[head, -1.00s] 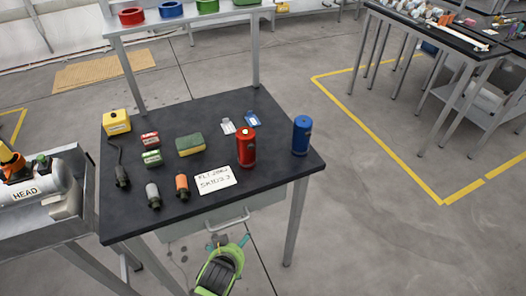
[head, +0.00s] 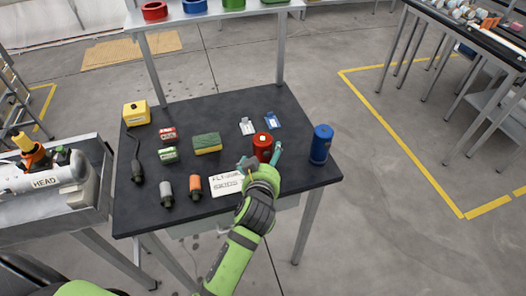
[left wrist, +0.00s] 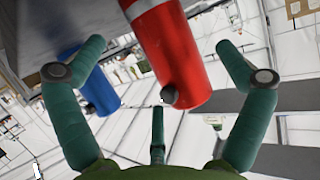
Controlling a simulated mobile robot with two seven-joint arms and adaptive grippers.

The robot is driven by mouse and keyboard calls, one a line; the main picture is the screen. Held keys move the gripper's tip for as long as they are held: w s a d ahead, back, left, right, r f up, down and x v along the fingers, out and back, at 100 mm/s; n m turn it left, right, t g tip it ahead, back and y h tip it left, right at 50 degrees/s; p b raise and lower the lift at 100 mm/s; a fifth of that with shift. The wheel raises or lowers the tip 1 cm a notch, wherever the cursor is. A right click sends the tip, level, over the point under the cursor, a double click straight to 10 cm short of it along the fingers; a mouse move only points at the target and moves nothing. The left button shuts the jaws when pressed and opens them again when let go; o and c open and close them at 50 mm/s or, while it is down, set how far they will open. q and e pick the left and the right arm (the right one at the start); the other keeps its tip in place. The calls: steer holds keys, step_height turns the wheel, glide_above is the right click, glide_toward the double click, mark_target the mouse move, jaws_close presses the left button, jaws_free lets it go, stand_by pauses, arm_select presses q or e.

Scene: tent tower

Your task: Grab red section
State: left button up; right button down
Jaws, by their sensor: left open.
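The red section (head: 263,146) is a red cylinder standing upright on the dark table (head: 140,214), right of the middle. It also shows large in the left wrist view (left wrist: 175,50), between and beyond the spread fingers. My left gripper (head: 262,166) is at the near side of the red section and hides its lower part. Its green fingers (left wrist: 158,95) are open, with nothing held. I cannot tell whether a finger touches the cylinder. My right gripper is not in view.
A blue cylinder (head: 321,144) stands right of the red one and shows in the left wrist view (left wrist: 97,88). A white card (head: 225,184) lies left of the gripper. A sponge (head: 207,143), a yellow box (head: 136,113) and small canisters stand further left.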

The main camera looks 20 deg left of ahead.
mark_target(266, 158)
arm_select(q)
steer(key=p+x, duration=0.1)
steer(key=x, duration=0.3)
steer(key=shift+w, duration=0.2)
steer(key=c, duration=1.6)
steer(key=shift+c, duration=0.2)
steer(key=shift+r, duration=0.15)
